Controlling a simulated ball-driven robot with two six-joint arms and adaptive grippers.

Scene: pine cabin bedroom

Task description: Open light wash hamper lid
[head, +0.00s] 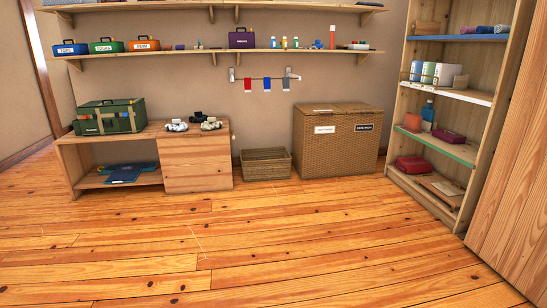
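The wicker hamper (335,158) stands on the floor against the back wall, right of centre in the head view. Its front has a white label (324,129) on the left and a black label (363,127) on the right; the small lettering seems to read light wash and dark wash. The top looks flat and closed, with a left lid (316,106) over the white-label side and a right lid (357,107) over the black-label side. Neither of my grippers is in view.
A low wicker basket (266,165) stands left of the hamper, beside a wooden bench (198,165). A tall shelf unit (421,193) stands to the right. A rail with small cloths (265,84) and wall shelves (200,53) are above. The wooden floor (250,240) in front is clear.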

